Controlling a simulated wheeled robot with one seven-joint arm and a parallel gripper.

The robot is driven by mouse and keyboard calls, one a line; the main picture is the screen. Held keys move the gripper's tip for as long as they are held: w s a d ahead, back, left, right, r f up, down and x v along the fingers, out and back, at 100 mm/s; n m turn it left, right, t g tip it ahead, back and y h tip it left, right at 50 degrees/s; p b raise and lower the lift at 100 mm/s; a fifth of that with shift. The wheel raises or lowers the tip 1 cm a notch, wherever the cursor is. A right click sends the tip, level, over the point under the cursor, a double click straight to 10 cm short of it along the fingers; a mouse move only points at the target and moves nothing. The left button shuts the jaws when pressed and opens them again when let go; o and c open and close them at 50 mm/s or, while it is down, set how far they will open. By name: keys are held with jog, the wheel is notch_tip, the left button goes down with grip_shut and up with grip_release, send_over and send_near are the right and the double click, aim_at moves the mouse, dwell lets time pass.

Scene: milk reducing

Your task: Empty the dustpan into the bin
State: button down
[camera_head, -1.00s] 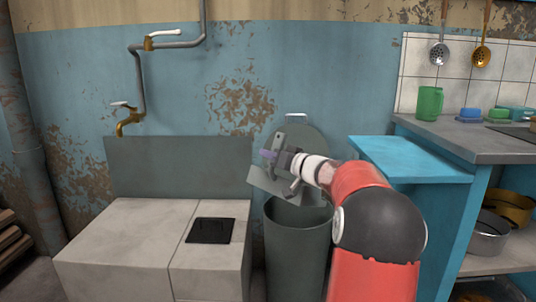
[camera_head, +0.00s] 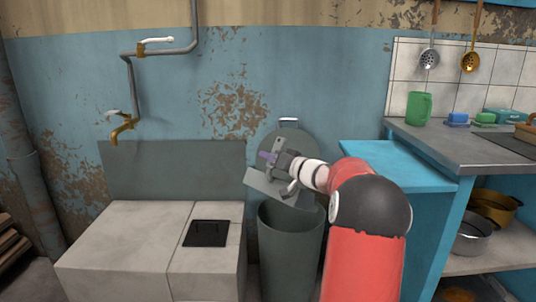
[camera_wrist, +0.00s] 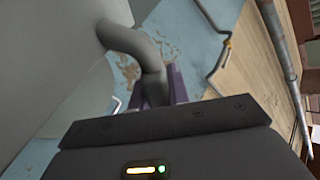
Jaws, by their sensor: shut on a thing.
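The grey dustpan (camera_head: 266,186) is held in the air, tilted, above the mouth of the bin. The dark grey round bin (camera_head: 290,250) stands on the floor with its lid (camera_head: 292,138) raised at the back. My gripper (camera_head: 270,158) is shut on the dustpan's handle, in front of the lid. In the wrist view, the curved grey handle (camera_wrist: 148,52) runs between my purple fingers, and the grey pan (camera_wrist: 50,60) fills the left. The inside of the pan and the bin's contents are hidden.
A pale stone block (camera_head: 125,240) with a black square cover (camera_head: 208,233) stands left of the bin. A blue cabinet (camera_head: 395,165) and a counter (camera_head: 465,150) stand at the right. A tap (camera_head: 121,130) is on the wall.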

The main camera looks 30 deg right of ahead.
jog(key=d+m+p, duration=0.1)
jog(key=p, duration=0.1)
jog(key=d+r+p, duration=0.1)
jog(key=p, duration=0.2)
jog(key=w+d+m+p, duration=0.1)
jog(key=d+p, duration=0.1)
jog(key=p, duration=0.1)
jog(key=shift+r+m, duration=0.3)
jog(key=shift+r, duration=0.05)
jog(key=shift+w+d+f, duration=0.1)
jog(key=shift+d, duration=0.2)
jog(key=shift+w+d+m, duration=0.2)
jog(key=shift+d+m, duration=0.35)
jog(key=shift+d, duration=0.25)
jog(key=shift+w+d+m, duration=0.15)
jog(key=shift+d+m, duration=0.4)
jog(key=shift+d, duration=0.25)
